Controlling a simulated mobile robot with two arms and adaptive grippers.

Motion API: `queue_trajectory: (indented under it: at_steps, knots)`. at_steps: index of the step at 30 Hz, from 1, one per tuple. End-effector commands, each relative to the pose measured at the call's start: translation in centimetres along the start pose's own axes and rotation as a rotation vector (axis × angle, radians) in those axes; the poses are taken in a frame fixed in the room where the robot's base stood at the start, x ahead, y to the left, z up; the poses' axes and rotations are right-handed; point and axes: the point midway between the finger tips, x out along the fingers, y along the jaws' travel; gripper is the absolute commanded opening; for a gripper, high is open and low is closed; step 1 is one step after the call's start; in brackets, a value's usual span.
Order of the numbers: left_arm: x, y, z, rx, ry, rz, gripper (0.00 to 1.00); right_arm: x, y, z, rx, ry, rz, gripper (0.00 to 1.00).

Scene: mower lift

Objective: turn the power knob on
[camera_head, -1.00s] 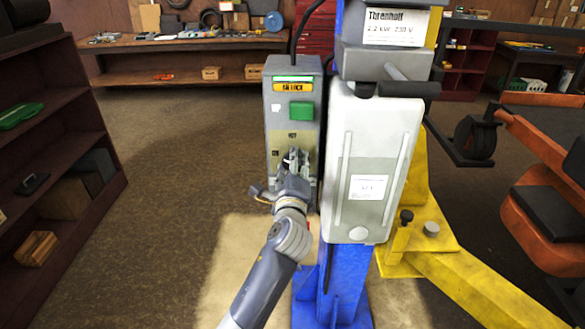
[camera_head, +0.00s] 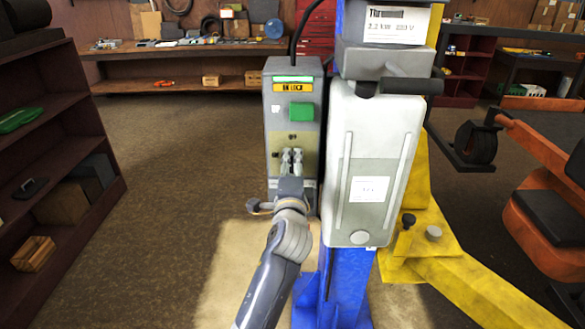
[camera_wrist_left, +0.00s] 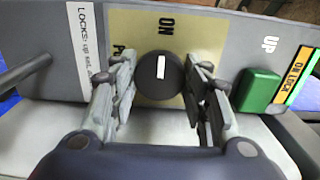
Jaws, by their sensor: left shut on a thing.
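The power knob (camera_wrist_left: 160,88) is a dark round dial with a white mark, on a yellowish plate (camera_wrist_left: 145,22) on the grey control box. In the left wrist view the white mark points towards the word ON. My left gripper (camera_wrist_left: 162,84) has one finger on each side of the knob and is shut on it. In the head view my left gripper (camera_head: 291,157) is at the lower front of the control box (camera_head: 308,100), and its fingers hide the knob. My right gripper is not in view.
A green button (camera_head: 301,111) marked UP and a yellow label sit above the knob. The white motor housing (camera_head: 365,170) on the blue column stands close to the right. A yellow lift arm (camera_head: 475,290) extends right. Dark shelves (camera_head: 75,220) stand left, with open floor between.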

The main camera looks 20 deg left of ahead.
Motion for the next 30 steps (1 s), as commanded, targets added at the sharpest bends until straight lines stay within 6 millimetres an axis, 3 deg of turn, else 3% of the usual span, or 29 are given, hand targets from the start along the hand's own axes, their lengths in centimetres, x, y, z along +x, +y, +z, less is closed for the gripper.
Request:
queue_trajectory:
  at_steps: [10, 11, 13, 24, 30]
  knots:
    - [0.0, 0.0, 0.0, -0.006, 0.000, 0.001, 0.19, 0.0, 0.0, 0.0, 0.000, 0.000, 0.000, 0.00]
    - [0.0, 0.0, 0.0, -0.006, 0.000, 0.001, 0.50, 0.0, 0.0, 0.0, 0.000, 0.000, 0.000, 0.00]
    - [0.0, 0.0, 0.0, -0.005, 0.000, 0.001, 0.64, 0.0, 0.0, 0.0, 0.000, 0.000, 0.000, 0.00]
    - [-0.2, 0.0, 0.0, -0.003, 0.000, 0.001, 0.64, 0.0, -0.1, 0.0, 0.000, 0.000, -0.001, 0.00]
    - [-2.4, 0.1, 0.0, -0.004, 0.000, 0.002, 0.64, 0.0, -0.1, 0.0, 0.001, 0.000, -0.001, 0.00]
